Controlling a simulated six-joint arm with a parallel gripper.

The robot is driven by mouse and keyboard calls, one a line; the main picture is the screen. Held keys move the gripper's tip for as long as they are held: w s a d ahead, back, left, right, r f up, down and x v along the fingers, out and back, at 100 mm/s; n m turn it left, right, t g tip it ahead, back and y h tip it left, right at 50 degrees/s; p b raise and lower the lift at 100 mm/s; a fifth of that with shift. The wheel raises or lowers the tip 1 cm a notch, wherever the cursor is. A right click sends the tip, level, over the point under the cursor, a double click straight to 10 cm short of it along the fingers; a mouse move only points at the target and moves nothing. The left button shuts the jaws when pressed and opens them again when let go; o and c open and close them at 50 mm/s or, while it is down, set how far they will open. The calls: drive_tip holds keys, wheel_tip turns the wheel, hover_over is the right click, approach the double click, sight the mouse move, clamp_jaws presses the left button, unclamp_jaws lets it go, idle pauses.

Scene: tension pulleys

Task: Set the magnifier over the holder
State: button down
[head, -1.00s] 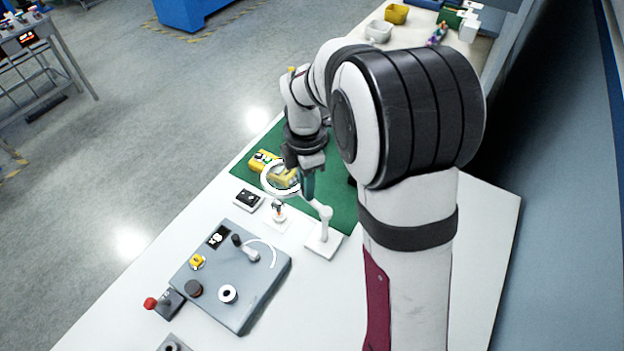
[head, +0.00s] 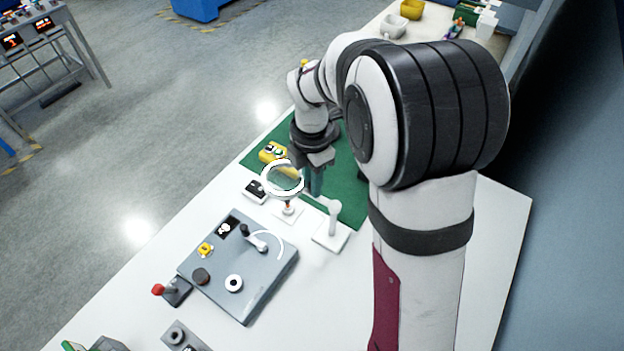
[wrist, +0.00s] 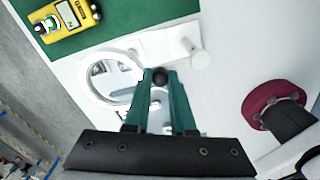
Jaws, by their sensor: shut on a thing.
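The magnifier is a white ring (head: 283,179) on a jointed white arm with an upright post and a square base (head: 331,237). It also shows in the wrist view (wrist: 88,85). My gripper (head: 315,188), with green fingers, is at the ring's right side. In the wrist view my gripper (wrist: 160,78) is shut on a small dark knob (wrist: 160,76) at the ring's edge. What looks like the holder, a small white plate with an orange and white piece (head: 288,211), stands below the ring in the head view. I cannot tell if the ring is centred over it.
A yellow meter (head: 271,152) lies on the green mat (head: 352,190). A black box (head: 255,191) sits left of the holder. A grey control panel (head: 255,300) with knobs lies nearer. The white table is clear right of the magnifier's base.

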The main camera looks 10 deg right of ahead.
drive_tip(key=c, duration=0.8)
unclamp_jaws()
drive_tip(key=shift+o, duration=0.2)
wheel_tip(320, 180, up, 16)
drive_tip(key=shift+f, duration=0.1)
drive_tip(key=s+f+m+y, duration=0.1)
drive_tip(key=s+f+m, duration=0.3)
drive_tip(key=s+m, duration=0.8)
drive_tip(key=s+a+f+m, duration=0.1)
drive_tip(key=s+f+m, duration=0.3)
drive_tip(key=s+m, duration=0.9)
drive_tip(key=m, duration=0.3)
drive_tip(key=shift+a+f+y, duration=0.3)
drive_tip(key=shift+f+y, duration=0.05)
drive_tip(key=shift+y, duration=0.05)
